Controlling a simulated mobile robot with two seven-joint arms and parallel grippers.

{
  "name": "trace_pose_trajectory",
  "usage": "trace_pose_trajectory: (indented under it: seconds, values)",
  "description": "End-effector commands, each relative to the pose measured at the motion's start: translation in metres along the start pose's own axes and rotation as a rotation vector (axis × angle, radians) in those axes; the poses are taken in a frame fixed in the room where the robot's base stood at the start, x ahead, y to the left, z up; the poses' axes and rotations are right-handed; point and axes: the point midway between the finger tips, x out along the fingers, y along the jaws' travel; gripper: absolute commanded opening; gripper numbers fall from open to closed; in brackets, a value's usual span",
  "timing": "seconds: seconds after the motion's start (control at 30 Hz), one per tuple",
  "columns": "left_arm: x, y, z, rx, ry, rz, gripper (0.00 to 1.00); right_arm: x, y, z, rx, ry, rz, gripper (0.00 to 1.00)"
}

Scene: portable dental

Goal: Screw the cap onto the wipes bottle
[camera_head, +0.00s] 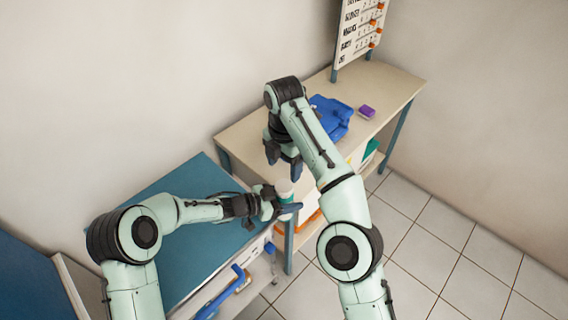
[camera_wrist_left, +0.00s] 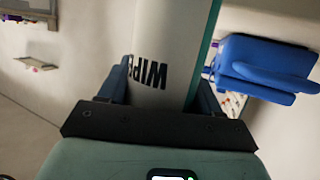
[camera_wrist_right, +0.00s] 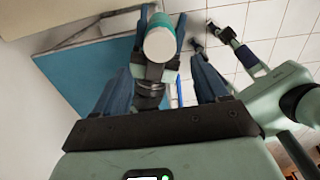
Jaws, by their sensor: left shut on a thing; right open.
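The wipes bottle (camera_wrist_left: 172,40) is a white cylinder with dark "WIP" lettering and a teal strip, filling the upper middle of the left wrist view. My left gripper (camera_head: 280,203) is shut on it. In the head view only a small part of the bottle (camera_head: 285,195) shows between the two grippers. The right wrist view shows the bottle's pale round end (camera_wrist_right: 160,45) with teal behind it. My right gripper (camera_head: 283,165) is open and empty just above the bottle, its fingers (camera_wrist_right: 158,85) apart. I cannot pick out a separate cap or tell whether that end is capped.
A beige table (camera_head: 245,135) at the back holds a blue object (camera_head: 333,112), a purple block (camera_head: 367,111) and a sign board (camera_head: 358,30). A teal-topped cabinet (camera_head: 185,190) stands below my left arm. Tiled floor (camera_head: 440,240) is clear at right.

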Motion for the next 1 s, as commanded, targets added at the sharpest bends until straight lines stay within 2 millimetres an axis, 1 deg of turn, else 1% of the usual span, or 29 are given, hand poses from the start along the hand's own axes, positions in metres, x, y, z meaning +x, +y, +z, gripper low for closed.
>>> trace_pose_trajectory:
  seconds: [0.27, 0.47, 0.63, 0.8, 0.9, 1.0]
  values:
    - [0.0, 0.0, -0.001, 0.001, 0.001, 0.0, 0.0, 0.001, 0.0, 0.0, 0.002, 0.0, -0.001, 0.73]
    - [0.0, 0.0, -0.001, 0.001, 0.001, 0.0, 0.0, 0.011, 0.0, 0.002, 0.002, 0.0, -0.004, 0.73]
    - [0.0, 0.0, -0.001, 0.001, 0.001, 0.0, 0.0, 0.027, -0.001, 0.001, 0.003, 0.001, -0.004, 0.73]
    - [0.0, 0.0, -0.001, 0.001, 0.001, 0.0, 0.0, 0.054, -0.001, 0.001, 0.002, 0.001, -0.003, 0.73]
    - [0.0, 0.0, -0.001, 0.0, 0.001, 0.0, 0.0, 0.066, 0.0, 0.0, 0.003, 0.002, -0.003, 0.73]
    - [0.0, 0.0, -0.001, 0.001, 0.001, 0.0, 0.0, 0.075, 0.0, 0.001, 0.003, 0.001, -0.002, 0.73]
